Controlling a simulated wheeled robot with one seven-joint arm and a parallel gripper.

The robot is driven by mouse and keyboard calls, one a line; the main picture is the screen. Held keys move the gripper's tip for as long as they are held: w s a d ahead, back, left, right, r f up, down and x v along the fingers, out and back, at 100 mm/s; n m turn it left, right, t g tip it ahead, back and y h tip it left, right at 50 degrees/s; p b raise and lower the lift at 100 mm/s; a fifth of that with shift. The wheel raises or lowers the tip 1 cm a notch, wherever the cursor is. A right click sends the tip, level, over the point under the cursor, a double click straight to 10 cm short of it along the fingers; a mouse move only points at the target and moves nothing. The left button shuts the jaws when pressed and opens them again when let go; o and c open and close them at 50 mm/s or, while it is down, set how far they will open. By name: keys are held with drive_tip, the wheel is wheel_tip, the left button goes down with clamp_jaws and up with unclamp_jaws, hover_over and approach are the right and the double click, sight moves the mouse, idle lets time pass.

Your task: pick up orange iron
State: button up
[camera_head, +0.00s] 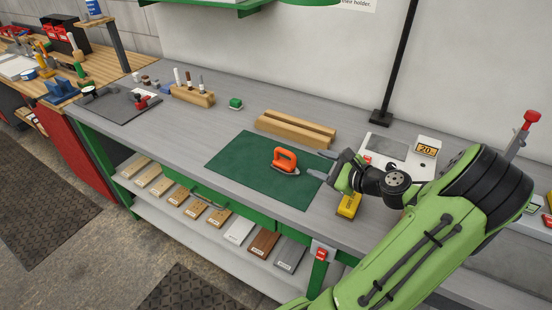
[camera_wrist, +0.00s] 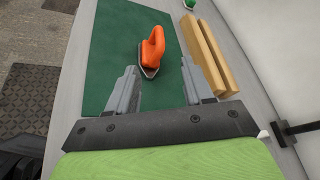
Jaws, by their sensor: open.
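The orange iron (camera_head: 285,160) rests on a dark green mat (camera_head: 240,167) on the grey workbench, its orange handle up and a pale metal sole under it. In the wrist view the iron (camera_wrist: 152,50) is ahead of the fingers, between their lines and apart from them. My gripper (camera_wrist: 160,82) is open and empty, with its two grey fingers spread. In the head view my gripper (camera_head: 325,175) is to the right of the iron, near the mat's right edge.
Wooden bars (camera_head: 296,130) lie just behind the mat. A yellow block (camera_head: 349,205) is close to my gripper, and a white scale (camera_head: 398,148) stands behind my wrist. A black pole (camera_head: 395,70) rises at the back. The mat's left part is clear.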

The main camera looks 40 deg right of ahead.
sight(290, 155)
drive_tip(key=b+x, duration=0.1)
drive_tip(key=x, duration=0.7)
drive_tip(key=shift+f, duration=0.2)
drive_tip(key=b+x, duration=0.1)
drive_tip(key=x, duration=0.5)
drive_tip(key=shift+a+b, duration=0.2)
drive_tip(key=shift+b, duration=0.15)
drive_tip(key=shift+s+r, duration=0.15)
clamp_jaws()
